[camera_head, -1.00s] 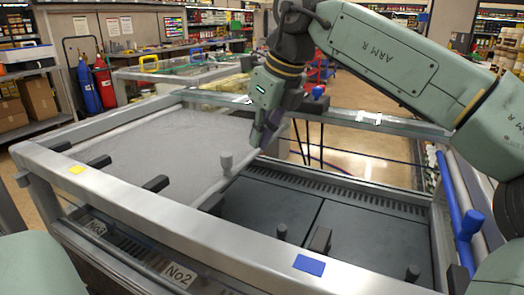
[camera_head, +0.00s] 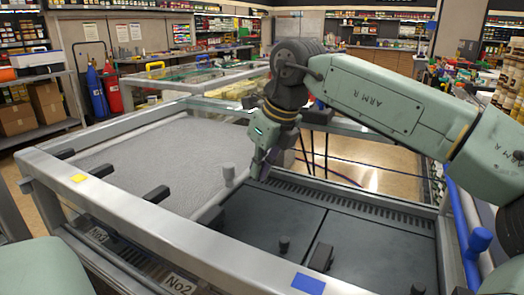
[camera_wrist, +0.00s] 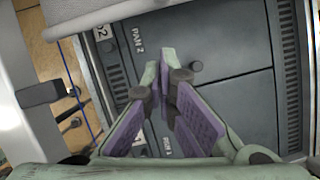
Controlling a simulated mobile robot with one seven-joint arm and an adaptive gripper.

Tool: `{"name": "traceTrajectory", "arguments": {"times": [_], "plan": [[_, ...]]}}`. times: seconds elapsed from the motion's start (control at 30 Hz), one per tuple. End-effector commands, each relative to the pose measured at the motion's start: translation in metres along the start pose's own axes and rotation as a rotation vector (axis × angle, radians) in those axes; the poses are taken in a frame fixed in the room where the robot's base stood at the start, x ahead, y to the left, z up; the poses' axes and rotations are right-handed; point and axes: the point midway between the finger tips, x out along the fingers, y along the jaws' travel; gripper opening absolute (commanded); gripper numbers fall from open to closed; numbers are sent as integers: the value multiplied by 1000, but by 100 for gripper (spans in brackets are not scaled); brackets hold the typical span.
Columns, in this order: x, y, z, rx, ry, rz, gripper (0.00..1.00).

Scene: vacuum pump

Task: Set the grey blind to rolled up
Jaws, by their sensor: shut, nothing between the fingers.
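The grey blind (camera_head: 130,155) is spread flat over the left part of the frame in the head view. Its upright grey knob (camera_head: 229,174) stands near its right edge bar (camera_head: 212,213). My gripper (camera_head: 256,174) is just right of the knob, apart from it, low over the dark panels. In the wrist view my gripper (camera_wrist: 160,62) has its purple-padded fingers drawn together at the tips with nothing between them. A pale strip (camera_wrist: 105,14) at the top of that view looks like the blind's edge; the knob is not clearly seen there.
Dark panels (camera_head: 265,213) with small knobs lie right of the blind. A rolled blue blind with a blue knob (camera_head: 480,240) is at the right.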

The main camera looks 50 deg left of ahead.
Motion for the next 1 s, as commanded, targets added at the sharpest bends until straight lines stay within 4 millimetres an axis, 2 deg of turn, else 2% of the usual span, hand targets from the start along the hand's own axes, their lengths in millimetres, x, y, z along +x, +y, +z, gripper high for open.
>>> {"name": "traceTrajectory", "arguments": {"times": [0.17,0.3,0.43,1.0], "plan": [[37,2,1,-2,1,4,0],[42,2,24,-4,0,2,0],[48,1,34,-2,-1,1,0],[51,0,37,0,-1,0,0]]}}
